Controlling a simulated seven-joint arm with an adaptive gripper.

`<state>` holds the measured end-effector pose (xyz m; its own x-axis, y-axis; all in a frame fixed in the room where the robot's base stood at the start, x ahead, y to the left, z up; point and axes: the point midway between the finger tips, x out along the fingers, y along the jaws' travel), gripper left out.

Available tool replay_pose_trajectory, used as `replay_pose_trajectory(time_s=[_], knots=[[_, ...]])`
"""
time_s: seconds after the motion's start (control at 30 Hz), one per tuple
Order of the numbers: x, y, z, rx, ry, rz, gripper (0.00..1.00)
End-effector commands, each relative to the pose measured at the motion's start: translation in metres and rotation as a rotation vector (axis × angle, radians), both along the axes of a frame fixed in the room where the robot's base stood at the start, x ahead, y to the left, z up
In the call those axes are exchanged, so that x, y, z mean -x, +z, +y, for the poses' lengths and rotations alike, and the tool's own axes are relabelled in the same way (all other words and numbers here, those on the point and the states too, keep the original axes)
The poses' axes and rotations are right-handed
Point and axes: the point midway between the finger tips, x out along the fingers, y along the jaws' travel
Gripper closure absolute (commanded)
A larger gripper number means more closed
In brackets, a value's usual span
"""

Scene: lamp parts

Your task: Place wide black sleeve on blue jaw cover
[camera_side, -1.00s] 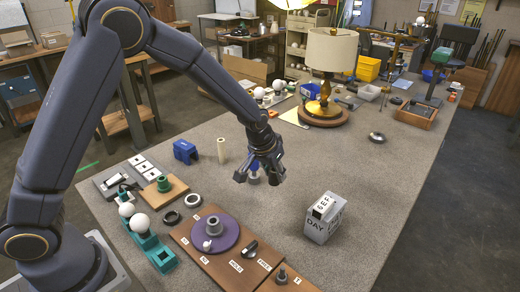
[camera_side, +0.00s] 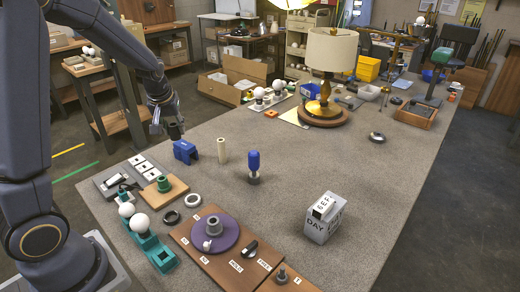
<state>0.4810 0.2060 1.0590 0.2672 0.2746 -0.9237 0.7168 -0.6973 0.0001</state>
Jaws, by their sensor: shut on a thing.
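The blue jaw cover (camera_side: 185,151) stands on the table left of centre, like a small blue block with an opening at the front. My gripper (camera_side: 168,128) is just above and behind its left end, pointing down. It is shut on the wide black sleeve (camera_side: 175,131), a short dark cylinder. The sleeve is at the top of the jaw cover; whether they touch or a small gap is between them, I cannot tell. My fingers are small and partly hidden.
A cream cylinder (camera_side: 222,150) stands right of the jaw cover. A blue-topped piece (camera_side: 254,166) on a dark base stands upright mid-table. A green part (camera_side: 164,184) on a wooden plate is in front. The table's centre right is clear.

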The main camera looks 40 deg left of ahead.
Motion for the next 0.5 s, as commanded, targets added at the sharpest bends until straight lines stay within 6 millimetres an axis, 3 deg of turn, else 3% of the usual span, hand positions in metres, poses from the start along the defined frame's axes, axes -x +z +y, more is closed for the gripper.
replay_pose_trajectory(time_s=[0.03,0.1,0.27,0.37,0.5], knots=[[0.009,0.004,0.018,0.000,0.045,-0.001,0.96],[0.019,0.008,0.034,0.000,0.087,-0.001,0.96],[0.028,0.010,0.054,-0.001,0.141,0.002,0.96],[0.017,0.002,0.064,-0.001,0.149,0.004,0.96],[-0.015,-0.015,0.083,-0.001,0.147,0.004,0.96]])
